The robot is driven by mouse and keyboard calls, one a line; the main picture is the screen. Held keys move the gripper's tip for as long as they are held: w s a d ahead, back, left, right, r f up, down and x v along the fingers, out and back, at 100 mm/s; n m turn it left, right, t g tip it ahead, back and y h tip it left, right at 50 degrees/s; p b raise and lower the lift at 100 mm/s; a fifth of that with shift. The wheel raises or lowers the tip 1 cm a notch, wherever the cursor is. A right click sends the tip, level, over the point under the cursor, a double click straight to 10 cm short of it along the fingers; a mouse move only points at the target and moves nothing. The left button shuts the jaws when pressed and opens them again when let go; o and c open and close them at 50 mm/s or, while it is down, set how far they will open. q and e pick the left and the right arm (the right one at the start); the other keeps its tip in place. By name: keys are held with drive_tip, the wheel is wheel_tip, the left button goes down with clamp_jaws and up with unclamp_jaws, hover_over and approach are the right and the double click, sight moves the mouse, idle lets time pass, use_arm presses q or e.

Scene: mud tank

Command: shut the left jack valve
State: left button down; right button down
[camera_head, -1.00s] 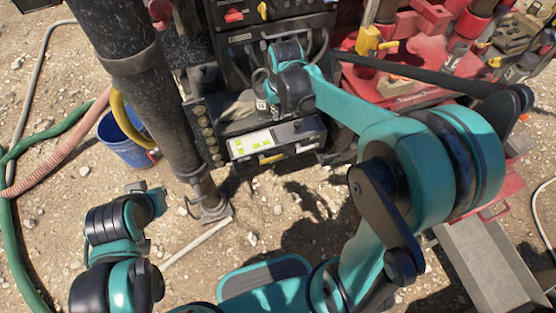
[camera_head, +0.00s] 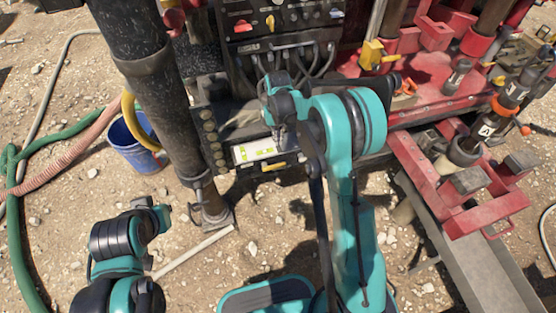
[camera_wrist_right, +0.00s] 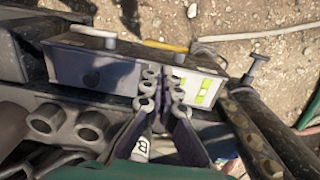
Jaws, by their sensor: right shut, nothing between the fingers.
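My right gripper (camera_head: 279,136) points down in front of the machine's black control panel (camera_head: 285,22). In the right wrist view its fingers (camera_wrist_right: 164,88) are together and empty, above a dark box (camera_wrist_right: 80,70) with a pale, green-marked face. The panel has a red handle (camera_head: 242,26) and a yellow one (camera_head: 270,22). I cannot tell which part is the left jack valve. A thick dark jack leg (camera_head: 165,90) stands left of the panel, with a T-handle low on it, also seen in the wrist view (camera_wrist_right: 258,62). My left arm is at lower left; its gripper is not visible.
A blue bucket (camera_head: 130,148), a green hose (camera_head: 60,140) and a pink hose (camera_head: 75,158) lie left of the leg. The red machine deck (camera_head: 450,105) and a red frame (camera_head: 455,200) fill the right. Hoses hang below the panel. Gravelly ground is open in front.

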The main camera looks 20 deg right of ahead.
sight(278, 164)
wheel_tip(278, 164, down, 14)
drive_tip(key=b, duration=0.5)
drive_tip(key=shift+b, duration=0.35)
